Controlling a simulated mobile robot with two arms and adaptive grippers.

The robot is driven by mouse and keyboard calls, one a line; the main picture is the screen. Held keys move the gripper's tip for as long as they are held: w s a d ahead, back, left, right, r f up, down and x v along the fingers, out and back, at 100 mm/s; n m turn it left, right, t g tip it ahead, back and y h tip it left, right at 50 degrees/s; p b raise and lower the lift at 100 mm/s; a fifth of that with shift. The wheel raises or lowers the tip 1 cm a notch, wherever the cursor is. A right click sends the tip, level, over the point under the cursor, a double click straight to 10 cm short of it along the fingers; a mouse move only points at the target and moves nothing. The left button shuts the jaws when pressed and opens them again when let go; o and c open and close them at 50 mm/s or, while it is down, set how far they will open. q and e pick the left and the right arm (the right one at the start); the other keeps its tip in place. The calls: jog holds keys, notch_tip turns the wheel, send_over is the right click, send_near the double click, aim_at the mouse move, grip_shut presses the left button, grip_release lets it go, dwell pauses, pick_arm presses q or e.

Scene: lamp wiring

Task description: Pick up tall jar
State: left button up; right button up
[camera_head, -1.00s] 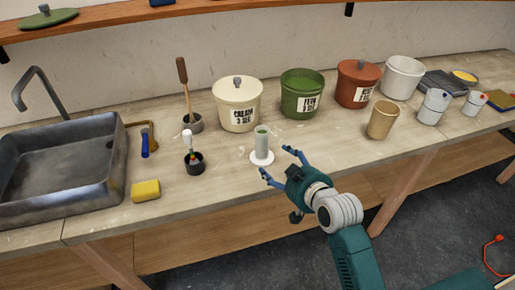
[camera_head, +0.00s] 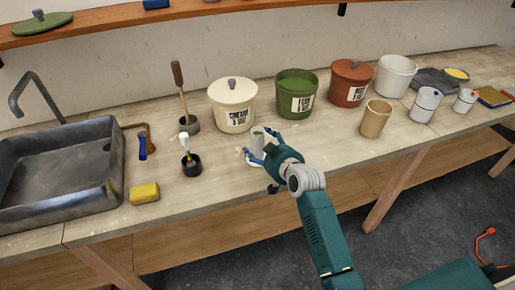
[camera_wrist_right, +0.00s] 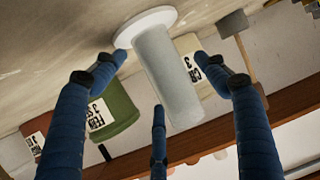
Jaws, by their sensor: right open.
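The tall jar (camera_head: 257,138) looks like a slim, pale grey-green cylinder standing upright on a round white base on the workbench. It also shows large in the right wrist view (camera_wrist_right: 168,78), with its white base (camera_wrist_right: 145,24). My right gripper (camera_head: 262,145) is open, with its blue fingers spread around the jar. In the wrist view one finger is on each side of the jar and a third is below. I cannot tell whether any finger touches it. The jar's lower part is partly hidden by the fingers in the head view. My left gripper is not in view.
A cream lidded pot (camera_head: 233,105), a green pot (camera_head: 296,94) and a red-brown pot (camera_head: 350,83) stand behind. A black cup (camera_head: 192,165) with a brush is to the left, a tan cup (camera_head: 374,119) to the right. The bench front between them is clear.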

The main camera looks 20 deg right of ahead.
jog(key=c, duration=1.3)
jog(key=shift+c, duration=1)
jog(key=shift+w+r, duration=0.1)
jog(key=shift+r, duration=0.05)
